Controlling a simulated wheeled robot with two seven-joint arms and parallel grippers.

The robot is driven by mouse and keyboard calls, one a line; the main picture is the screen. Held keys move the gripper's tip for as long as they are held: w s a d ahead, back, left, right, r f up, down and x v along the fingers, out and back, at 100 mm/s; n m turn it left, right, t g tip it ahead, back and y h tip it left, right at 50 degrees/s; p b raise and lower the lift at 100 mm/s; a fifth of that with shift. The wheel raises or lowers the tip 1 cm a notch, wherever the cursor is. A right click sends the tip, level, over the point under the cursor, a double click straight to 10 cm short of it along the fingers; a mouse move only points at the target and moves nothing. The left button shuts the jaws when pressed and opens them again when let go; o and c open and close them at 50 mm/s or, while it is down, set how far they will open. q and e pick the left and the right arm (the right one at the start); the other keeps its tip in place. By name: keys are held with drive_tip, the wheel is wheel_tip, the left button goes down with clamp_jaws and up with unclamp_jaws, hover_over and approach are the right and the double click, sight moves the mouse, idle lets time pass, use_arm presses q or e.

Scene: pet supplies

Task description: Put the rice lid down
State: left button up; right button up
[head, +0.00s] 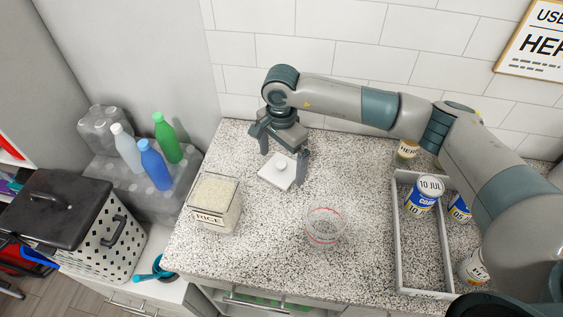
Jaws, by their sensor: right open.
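The rice lid (277,171) is a white square lid with a round knob on top. It lies on the speckled counter, behind and to the right of the rice container. My right gripper (281,167) is open, with its fingers spread to either side of the lid, just above it. The rice container (214,208) is clear, labelled RICE, filled with rice and open at the top. It stands near the counter's left edge. My left gripper is out of view.
A clear measuring cup (325,227) stands on the counter (262,245) to the right. A white tray (401,235) with cans (424,193) is at the right, partly behind my arm. Bottles (153,165) and a perforated bin (115,238) stand left of the counter.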

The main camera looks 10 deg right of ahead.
sight(281, 163)
wheel_tip(281, 163, up, 11)
drive_tip(key=b, duration=0.4)
idle(0.6)
